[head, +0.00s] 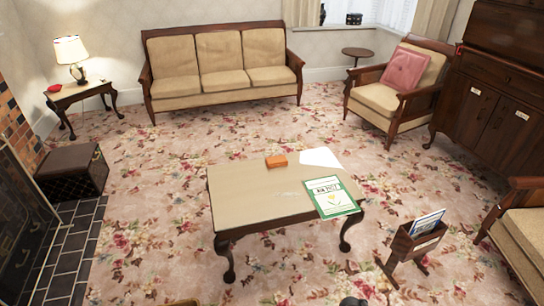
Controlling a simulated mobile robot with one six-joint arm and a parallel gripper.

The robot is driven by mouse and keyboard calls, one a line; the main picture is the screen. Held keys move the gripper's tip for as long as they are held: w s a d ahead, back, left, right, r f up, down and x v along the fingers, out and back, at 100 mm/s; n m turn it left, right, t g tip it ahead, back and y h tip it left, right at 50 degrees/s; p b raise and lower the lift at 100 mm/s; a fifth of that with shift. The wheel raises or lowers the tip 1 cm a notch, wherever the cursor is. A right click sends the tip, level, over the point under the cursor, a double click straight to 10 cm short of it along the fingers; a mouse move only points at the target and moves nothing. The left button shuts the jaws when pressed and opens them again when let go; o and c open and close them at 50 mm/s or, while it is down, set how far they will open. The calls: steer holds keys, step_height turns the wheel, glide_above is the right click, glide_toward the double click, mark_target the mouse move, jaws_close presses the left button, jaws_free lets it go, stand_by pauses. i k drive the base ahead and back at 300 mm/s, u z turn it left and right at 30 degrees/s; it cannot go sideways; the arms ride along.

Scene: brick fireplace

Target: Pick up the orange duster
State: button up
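A small orange block-like object (276,161), which looks like the orange duster, lies on the coffee table (240,195) near its far edge. It rests flat, apart from the white paper (320,157) to its right. Nothing covers it. My gripper does not show clearly in the head view. A small dark shape and a small tan shape are cut off at the bottom edge, and I cannot tell what they are.
A green-bordered magazine (332,197) lies on the table's right end. A magazine rack (414,243) stands to the right, an armchair (525,236) beyond it. A dark ottoman (73,172) and fireplace are left, a sofa (220,60) behind. Carpet around the table is mostly clear.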

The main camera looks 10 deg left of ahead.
mark_target(274, 162)
steer(key=u, duration=0.4)
steer(key=i, duration=0.9)
steer(key=u, duration=0.45)
